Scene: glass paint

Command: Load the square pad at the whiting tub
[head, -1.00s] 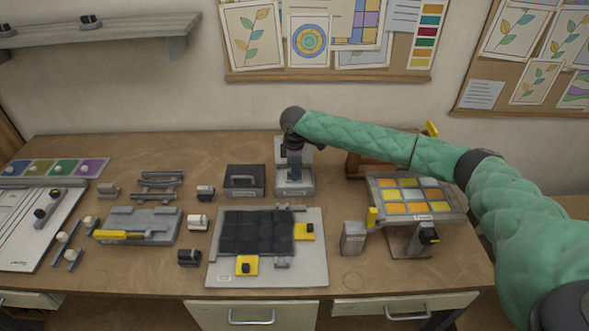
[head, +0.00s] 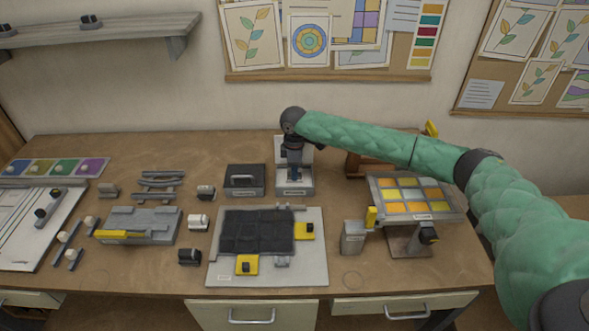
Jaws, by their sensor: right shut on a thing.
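The whiting tub (head: 306,188) is a small grey open box with a pale upright back, at the rear middle of the table. My right gripper (head: 295,176) points straight down into it, its tips at or just inside the front rim. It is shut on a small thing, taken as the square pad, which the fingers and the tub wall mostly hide. I cannot tell whether the pad touches the whiting. My left gripper is not in view.
A dark box with a handle (head: 244,181) stands close left of the tub. A board with dark panels (head: 220,272) lies in front.

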